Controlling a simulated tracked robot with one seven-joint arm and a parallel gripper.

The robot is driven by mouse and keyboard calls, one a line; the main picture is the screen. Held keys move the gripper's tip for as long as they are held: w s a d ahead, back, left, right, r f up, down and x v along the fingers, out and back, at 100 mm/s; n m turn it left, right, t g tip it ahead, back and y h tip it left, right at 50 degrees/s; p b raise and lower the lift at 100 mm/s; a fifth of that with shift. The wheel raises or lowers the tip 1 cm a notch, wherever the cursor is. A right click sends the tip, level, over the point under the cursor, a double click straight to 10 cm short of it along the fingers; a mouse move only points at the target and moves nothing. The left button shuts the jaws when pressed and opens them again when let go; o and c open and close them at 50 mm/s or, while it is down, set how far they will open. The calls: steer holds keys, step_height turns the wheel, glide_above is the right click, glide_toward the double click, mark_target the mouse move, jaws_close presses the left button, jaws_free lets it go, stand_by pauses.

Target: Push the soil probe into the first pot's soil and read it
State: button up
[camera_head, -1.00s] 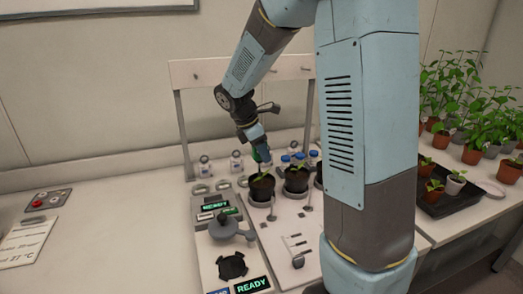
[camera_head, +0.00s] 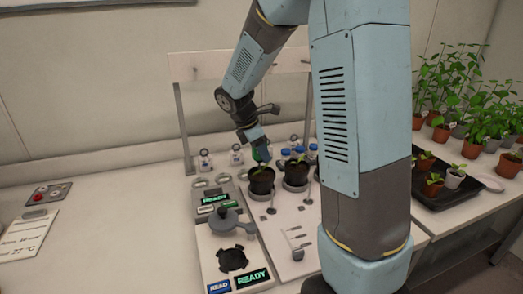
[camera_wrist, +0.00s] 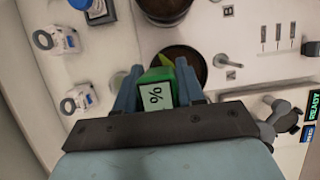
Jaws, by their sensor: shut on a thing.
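My gripper (camera_wrist: 158,88) is shut on the green soil probe (camera_wrist: 187,82), whose pale display shows a "%" sign with no number I can make out. In the head view, my gripper (camera_head: 260,154) points down just above the first pot (camera_head: 262,187), a black pot with dark soil and a small seedling. In the wrist view, the probe overlaps the near side of this pot's soil (camera_wrist: 188,55). The probe's lower end is hidden, so I cannot tell whether it touches or enters the soil.
A second black pot (camera_head: 296,178) stands close to the right. Blue-capped bottles (camera_head: 205,161) stand behind. A station with a grey lever (camera_head: 229,222), a READY display (camera_head: 252,280) and a READ button (camera_head: 219,287) is in front. The bench at left is mostly clear.

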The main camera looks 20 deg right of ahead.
steer(key=shift+f, duration=0.35)
stand_by(0.4)
steer(key=o, duration=1.2)
steer(key=shift+c, duration=0.2)
steer(key=v, duration=1.4)
steer(key=s+d+r+m+t+y, duration=0.1)
steer(key=s+d+m+t+y, duration=0.1)
steer(key=s+m, duration=0.7)
steer(key=s+d+r+m+t+y, duration=0.2)
steer(key=s+m, duration=0.7)
steer(key=s, duration=0.7)
steer(key=shift+t, duration=0.8)
